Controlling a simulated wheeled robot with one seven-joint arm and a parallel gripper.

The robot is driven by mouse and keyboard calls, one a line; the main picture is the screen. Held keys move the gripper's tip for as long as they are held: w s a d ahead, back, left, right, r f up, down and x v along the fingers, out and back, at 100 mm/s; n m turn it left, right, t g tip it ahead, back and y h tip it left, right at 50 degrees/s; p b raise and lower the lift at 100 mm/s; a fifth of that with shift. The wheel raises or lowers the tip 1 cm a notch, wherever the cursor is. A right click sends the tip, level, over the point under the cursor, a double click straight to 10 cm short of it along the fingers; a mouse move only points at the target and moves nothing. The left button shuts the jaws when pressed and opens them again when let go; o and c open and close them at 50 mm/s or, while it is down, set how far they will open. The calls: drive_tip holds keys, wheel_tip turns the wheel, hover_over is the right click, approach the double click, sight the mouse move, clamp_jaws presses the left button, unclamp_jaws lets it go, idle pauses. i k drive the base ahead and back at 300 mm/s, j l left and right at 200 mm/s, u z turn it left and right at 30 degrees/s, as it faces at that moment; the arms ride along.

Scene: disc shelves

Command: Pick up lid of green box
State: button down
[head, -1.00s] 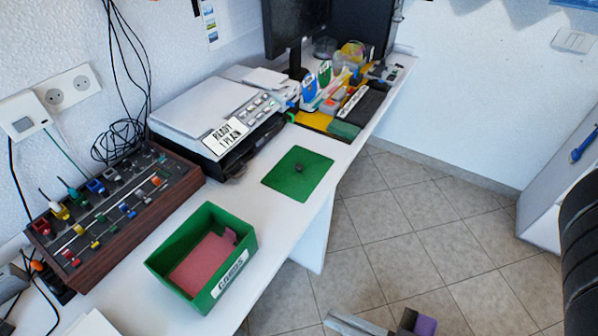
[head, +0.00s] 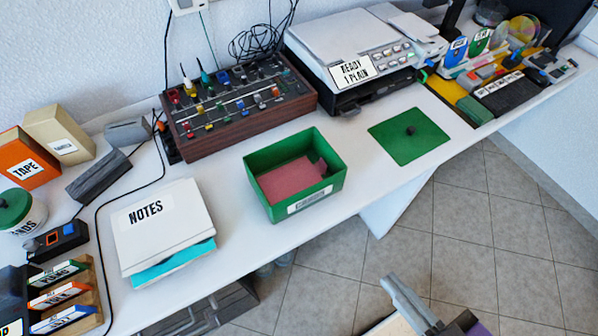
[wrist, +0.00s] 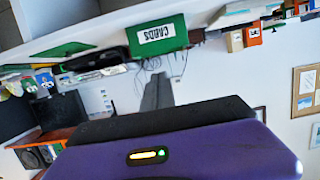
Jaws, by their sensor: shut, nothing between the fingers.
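In the wrist view the box (wrist: 178,25) and the lid (wrist: 50,54) appear upside down near the top. My gripper (head: 393,285) is at the lower right of the head view, over the floor in front of the desk and apart from the lid. It is shut and empty; its grey fingers (wrist: 157,92) show in the wrist view.
A printer (head: 352,50) stands behind the lid. A brown control panel (head: 240,105) is behind the box. A white notes binder (head: 160,222) lies to the left. A trough of small items (head: 500,80) is at the far right. Bare desk surrounds the lid.

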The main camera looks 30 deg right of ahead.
sight(409, 136)
drive_tip(key=l+u, duration=0.15)
drive_tip(key=l, duration=0.3)
drive_tip(key=k+l+u, duration=0.1)
drive_tip(key=l, duration=0.35)
drive_tip(key=k+l+u, duration=0.15)
drive_tip(key=l, duration=0.35)
drive_tip(key=l+u, duration=0.15)
drive_tip(key=l, duration=0.3)
drive_tip(key=k, duration=0.1)
